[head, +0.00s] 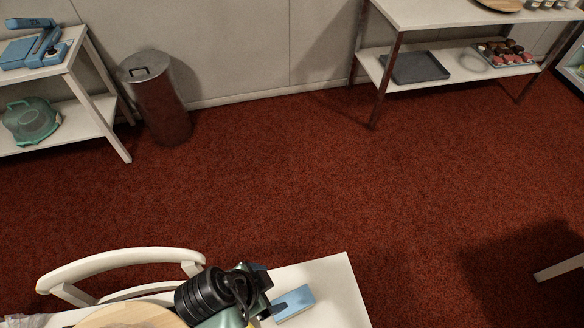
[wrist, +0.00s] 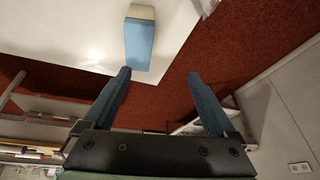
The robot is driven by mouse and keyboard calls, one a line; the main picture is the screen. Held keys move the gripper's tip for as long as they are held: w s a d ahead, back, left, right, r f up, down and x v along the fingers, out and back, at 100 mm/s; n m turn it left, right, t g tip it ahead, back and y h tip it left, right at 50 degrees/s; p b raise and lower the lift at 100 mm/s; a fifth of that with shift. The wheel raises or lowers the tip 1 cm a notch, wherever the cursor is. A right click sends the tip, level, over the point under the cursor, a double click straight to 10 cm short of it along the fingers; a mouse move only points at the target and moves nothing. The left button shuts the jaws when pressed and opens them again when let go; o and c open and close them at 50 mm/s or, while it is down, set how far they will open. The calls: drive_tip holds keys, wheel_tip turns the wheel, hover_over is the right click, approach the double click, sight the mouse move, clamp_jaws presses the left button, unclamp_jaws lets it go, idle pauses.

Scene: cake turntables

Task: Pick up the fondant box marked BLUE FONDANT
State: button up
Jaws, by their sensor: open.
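A blue box (head: 294,304) lies on the white table (head: 338,285) at the bottom of the head view, near the table's right edge. It also shows in the wrist view (wrist: 139,44), blue with a pale end, beyond my fingertips. No marking on it can be read, so I cannot confirm that it is the BLUE FONDANT box. My gripper (wrist: 159,73) is open, its two blue fingers wide apart with nothing between them. In the head view my gripper is just left of the box, its fingers partly hidden by my wrist.
A white chair (head: 120,262) stands against the table's far left side. A round wooden board (head: 130,316) lies left of my arm. A metal bin (head: 160,100) and shelves with wares stand along the wall. The red carpet between is clear.

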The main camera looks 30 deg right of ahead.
sight(291, 303)
drive_tip(key=s+f+g, duration=0.1)
drive_tip(key=s+f, duration=0.1)
drive_tip(key=shift+s+a+f+m, duration=0.1)
drive_tip(key=shift+s+m, duration=0.3)
drive_tip(key=x, duration=1.1)
drive_tip(key=shift+s+p, duration=0.15)
drive_tip(key=shift+p, duration=0.25)
drive_tip(key=shift+d+f, duration=0.25)
drive_tip(key=shift+f, duration=0.2)
drive_tip(key=shift+f, duration=0.25)
clamp_jaws()
